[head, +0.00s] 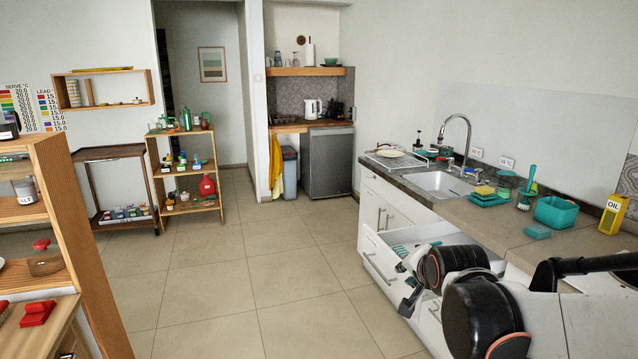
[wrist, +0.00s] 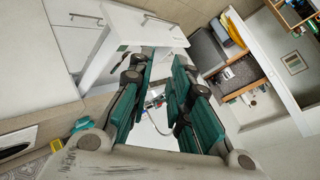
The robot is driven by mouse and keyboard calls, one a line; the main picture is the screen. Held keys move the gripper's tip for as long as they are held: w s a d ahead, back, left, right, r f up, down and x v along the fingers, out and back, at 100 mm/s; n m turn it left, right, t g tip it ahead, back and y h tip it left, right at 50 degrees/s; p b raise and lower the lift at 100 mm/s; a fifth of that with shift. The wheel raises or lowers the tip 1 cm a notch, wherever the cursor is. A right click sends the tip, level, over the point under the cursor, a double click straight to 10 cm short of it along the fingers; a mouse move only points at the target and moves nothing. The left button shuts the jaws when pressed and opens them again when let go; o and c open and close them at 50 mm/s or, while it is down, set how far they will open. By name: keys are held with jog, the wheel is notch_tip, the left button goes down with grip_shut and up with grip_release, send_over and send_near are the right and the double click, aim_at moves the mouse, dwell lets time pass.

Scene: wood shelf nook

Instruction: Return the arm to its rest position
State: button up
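My arm reaches in from the right edge of the head view, folded low beside the counter. My gripper (head: 408,285) is small there, close to the front of a pulled-out white drawer (head: 378,262); whether it touches the drawer cannot be told. In the wrist view, the two teal-padded fingers of my gripper (wrist: 162,62) stand apart with nothing between them. A white drawer or cabinet front (wrist: 125,22) shows just past the fingertips. Teal-handled items (head: 415,247) lie in the drawer. My arm hides part of the drawer and lower cabinets.
The counter (head: 480,222) holds a sink (head: 440,182), a teal bin (head: 556,212), sponges and a yellow oil box (head: 613,214). A wooden shelf unit (head: 80,225) stands at the left. The tiled floor (head: 235,270) between is clear.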

jog(key=s+f+n+g, duration=0.2)
jog(key=s+n, duration=0.8)
jog(key=s, duration=1.5)
jog(key=shift+s+a+g, duration=0.25)
jog(key=shift+s+g, duration=0.05)
jog(key=shift+g, duration=0.5)
